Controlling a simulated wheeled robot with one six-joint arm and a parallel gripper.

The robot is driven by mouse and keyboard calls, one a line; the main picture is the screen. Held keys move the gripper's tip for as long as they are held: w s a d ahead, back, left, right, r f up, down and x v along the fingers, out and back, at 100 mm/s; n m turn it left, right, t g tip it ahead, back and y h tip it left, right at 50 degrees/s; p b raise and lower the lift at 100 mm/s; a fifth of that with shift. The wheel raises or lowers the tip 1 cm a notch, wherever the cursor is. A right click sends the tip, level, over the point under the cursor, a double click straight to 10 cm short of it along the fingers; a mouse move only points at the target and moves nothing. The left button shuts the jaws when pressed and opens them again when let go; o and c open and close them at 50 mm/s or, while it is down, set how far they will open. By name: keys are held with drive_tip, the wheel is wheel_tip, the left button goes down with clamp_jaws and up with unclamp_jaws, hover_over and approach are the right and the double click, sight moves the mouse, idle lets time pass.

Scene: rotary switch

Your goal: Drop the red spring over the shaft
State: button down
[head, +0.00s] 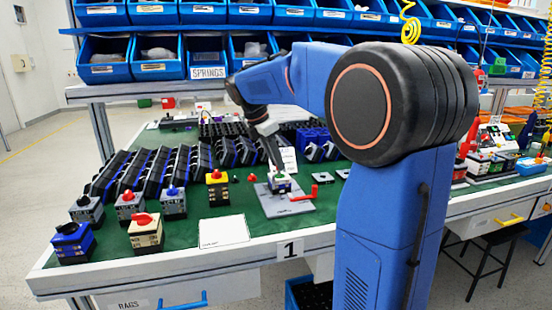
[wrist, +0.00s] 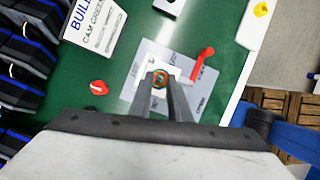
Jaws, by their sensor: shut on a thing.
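In the head view my gripper (head: 277,168) is directly above the switch body (head: 279,184) on the fixture plate (head: 268,205).
A red crank handle (head: 305,195) is at the plate's right side. A loose red knob (head: 251,178) lies left of the plate. Several finished switches, including one with a red-and-yellow top (head: 217,178), stand further left. A white card (head: 223,231) lies in front.

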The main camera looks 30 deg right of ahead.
drive_tip(key=shift+f, duration=0.25)
drive_tip(key=c, duration=1.6)
unclamp_jaws()
drive_tip(key=shift+o, duration=0.2)
drive_tip(key=s+v, duration=0.1)
drive_tip(key=v, duration=1.6)
drive_tip(key=s+a+f+m+t+y, duration=0.2)
drive_tip(key=s+a+f+m, duration=0.2)
drive_tip(key=s+f+m, duration=0.5)
drive_tip(key=s+a+f+m+t+y, duration=0.2)
drive_tip(key=s+f+m, duration=0.6)
drive_tip(key=s+f, duration=1.2)
drive_tip(key=shift+s+a+f+m+t, duration=0.4)
drive_tip(key=shift+a+t, duration=0.2)
drive_tip(key=shift+a, duration=0.5)
